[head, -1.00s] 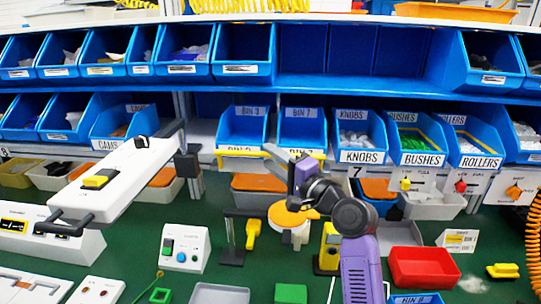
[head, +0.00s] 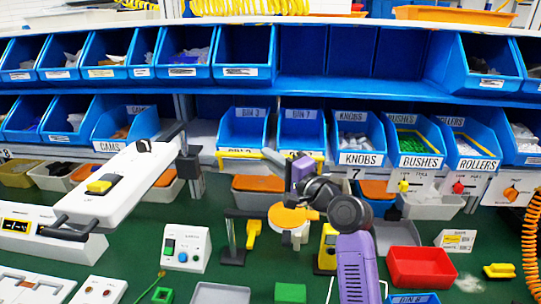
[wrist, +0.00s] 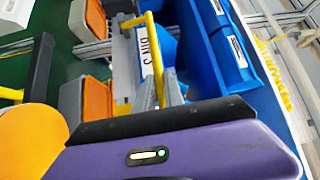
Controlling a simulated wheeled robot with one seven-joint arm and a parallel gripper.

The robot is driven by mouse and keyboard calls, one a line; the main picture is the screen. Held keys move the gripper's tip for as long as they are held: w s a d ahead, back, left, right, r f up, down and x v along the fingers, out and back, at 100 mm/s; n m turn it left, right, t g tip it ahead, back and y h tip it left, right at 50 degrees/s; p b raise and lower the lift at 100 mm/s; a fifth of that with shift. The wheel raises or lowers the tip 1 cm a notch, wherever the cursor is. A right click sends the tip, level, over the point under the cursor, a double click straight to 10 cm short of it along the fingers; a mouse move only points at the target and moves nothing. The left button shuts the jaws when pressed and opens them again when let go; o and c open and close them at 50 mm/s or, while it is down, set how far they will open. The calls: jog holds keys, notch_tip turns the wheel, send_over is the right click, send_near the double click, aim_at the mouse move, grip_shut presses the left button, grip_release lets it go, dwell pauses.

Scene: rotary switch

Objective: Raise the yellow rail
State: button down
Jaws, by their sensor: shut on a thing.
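The yellow rail (head: 240,153) runs across the front of the two bins marked BIN 3 and BIN 7, on the lower shelf. In the wrist view the rail (wrist: 154,55) is a bent yellow bar, standing out in front of the white label strip. My gripper (head: 276,159) is at the middle of the rail and shut on it. In the wrist view the gripper (wrist: 160,94) shows only partly, with its fingers close around the bar. The exact contact is small and partly hidden by the dark edge and purple body of my gripper.
Blue bins stand behind and beside the rail, including the knobs bin (head: 358,138). An orange disc (head: 293,216) on a stand is just below my gripper. A white arm-like fixture (head: 118,182) reaches in from the left. A red tray (head: 421,266) lies on the green bench.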

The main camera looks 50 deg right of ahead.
jog(key=shift+w+d+r+m+g+p, duration=0.25)
jog(key=shift+d+r+m+g+p, duration=0.25)
jog(key=shift+p, duration=1.7)
jog(key=shift+a+f+g+p, duration=0.1)
jog(key=shift+f+g+p, duration=0.2)
jog(key=shift+p, duration=0.2)
jog(key=shift+w+f+m, duration=0.1)
jog(key=shift+m, duration=0.2)
jog(key=c, duration=1.4)
grip_release()
jog(key=shift+c, duration=0.2)
jog(key=s+b, duration=0.1)
jog(key=s, duration=0.6)
jog(key=shift+s+a+r+b, duration=0.25)
jog(key=shift+s+a+b, duration=0.15)
jog(key=shift+a, duration=0.05)
